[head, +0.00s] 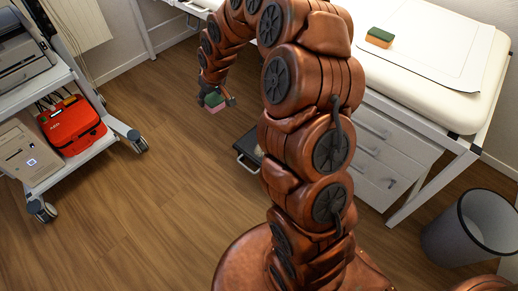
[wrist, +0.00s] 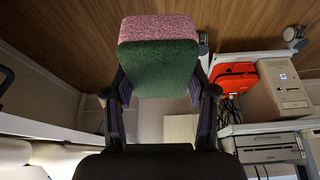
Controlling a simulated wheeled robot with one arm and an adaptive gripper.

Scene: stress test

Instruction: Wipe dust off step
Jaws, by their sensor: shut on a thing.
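My gripper (head: 216,100) is shut on a pink and green sponge (wrist: 158,62) and holds it in the air above the wood floor, left of the exam couch. In the wrist view the sponge sits between the two fingers of my gripper (wrist: 160,93), green face toward the camera and pink face beyond. A low dark-edged step (head: 243,158) stands on the floor by the couch, below and right of my gripper. My arm hides most of it, so dust on it cannot be seen.
A second sponge, green and orange (head: 380,38), lies on the padded couch (head: 480,60). A wheeled cart (head: 60,75) with a red case (head: 72,122) and a beige computer (head: 28,150) is at left. A grey bin (head: 470,228) is at right. The floor between is clear.

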